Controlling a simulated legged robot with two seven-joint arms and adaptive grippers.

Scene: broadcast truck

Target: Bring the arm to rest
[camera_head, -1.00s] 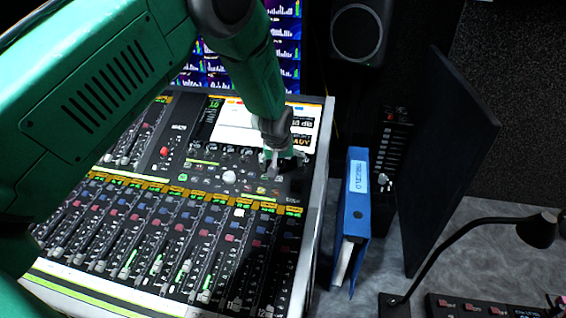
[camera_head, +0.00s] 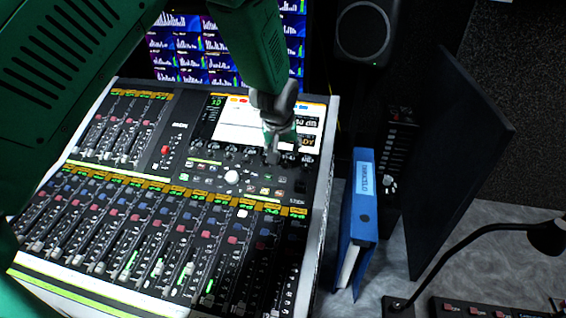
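My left arm comes in from the left, large and green, and reaches over the mixing console (camera_head: 235,157). My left gripper (camera_head: 273,157) is small in view, pointing down over the upper right part of the console, in front of the lit screen (camera_head: 228,118). Its fingers are dark and tiny against the console, so I cannot tell whether they are open or shut, or whether they touch the surface. My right gripper is not in view.
A blue binder (camera_head: 359,212) stands right of the console. A dark upright panel (camera_head: 455,165) is farther right. A speaker (camera_head: 365,32) is behind. A black desk lamp (camera_head: 455,240) and a small button panel (camera_head: 475,308) are at the lower right. Grey desktop (camera_head: 480,230) shows between them.

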